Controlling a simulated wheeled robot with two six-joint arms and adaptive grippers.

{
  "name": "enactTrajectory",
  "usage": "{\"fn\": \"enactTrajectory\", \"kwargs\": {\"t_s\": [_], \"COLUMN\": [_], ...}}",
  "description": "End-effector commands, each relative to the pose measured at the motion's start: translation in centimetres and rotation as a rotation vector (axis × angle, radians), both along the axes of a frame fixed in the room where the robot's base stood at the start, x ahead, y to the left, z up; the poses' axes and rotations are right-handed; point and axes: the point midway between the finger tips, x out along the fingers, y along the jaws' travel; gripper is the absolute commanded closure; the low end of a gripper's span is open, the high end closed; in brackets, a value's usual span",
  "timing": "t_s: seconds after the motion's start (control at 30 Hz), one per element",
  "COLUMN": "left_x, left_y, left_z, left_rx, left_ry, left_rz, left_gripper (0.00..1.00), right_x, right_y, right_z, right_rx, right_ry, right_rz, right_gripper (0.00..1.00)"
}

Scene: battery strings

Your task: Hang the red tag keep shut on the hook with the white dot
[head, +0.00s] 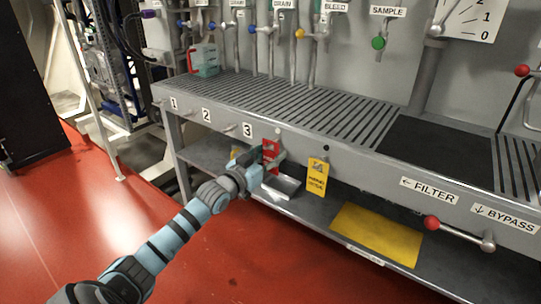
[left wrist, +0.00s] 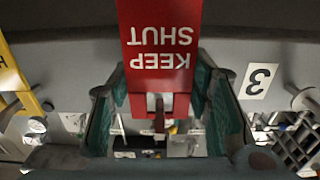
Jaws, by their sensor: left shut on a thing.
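The red tag (head: 270,151) is in my left gripper (head: 262,170), in front of the bench's front rail, right of the label 3. In the left wrist view the tag (left wrist: 160,40) reads KEEP SHUT upside down. The teal fingers of the left gripper (left wrist: 160,115) stand on either side of its narrow end, shut on it. A small pale dot (head: 278,131) shows on the rail just above the tag. The hook there is hidden behind the tag and gripper, so I cannot tell whether the tag touches it. My right gripper is out of view.
A yellow tag (head: 317,177) hangs on the rail just right of the red tag. Labels 1, 2 and 3 (head: 248,130) have hooks below them to the left. A lower shelf (head: 300,205) holds a yellow sheet (head: 375,235). A red-knobbed lever (head: 460,233) sticks out at right.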

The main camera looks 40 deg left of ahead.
Motion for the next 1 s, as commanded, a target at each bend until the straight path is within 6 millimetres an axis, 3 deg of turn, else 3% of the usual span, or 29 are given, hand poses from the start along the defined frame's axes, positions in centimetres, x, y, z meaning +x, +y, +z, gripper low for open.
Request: {"fn": "enactTrajectory", "kwargs": {"t_s": [0.3, 0.33, 0.47, 0.8, 1.0], "left_x": [0.0, 0.0, 0.0, 0.0, 0.0], "left_y": [0.0, 0.0, 0.0, 0.0, 0.0], "left_z": [0.0, 0.0, 0.0, 0.4, 4.7], "left_rx": [0.000, 0.000, 0.000, 0.002, 0.004], "left_ry": [0.000, 0.000, 0.000, 0.000, -0.005], "left_rz": [0.000, 0.000, 0.000, -0.001, -0.001], "left_gripper": [0.77, 0.50, 0.32, 0.32, 0.32], "right_x": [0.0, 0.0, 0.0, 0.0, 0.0], "right_y": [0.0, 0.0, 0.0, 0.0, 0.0], "right_z": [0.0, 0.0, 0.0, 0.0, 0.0], "right_rx": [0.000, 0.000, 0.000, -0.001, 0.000], "right_ry": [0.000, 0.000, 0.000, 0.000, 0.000], "right_rz": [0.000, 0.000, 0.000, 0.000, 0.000], "right_gripper": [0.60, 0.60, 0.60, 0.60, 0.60]}}
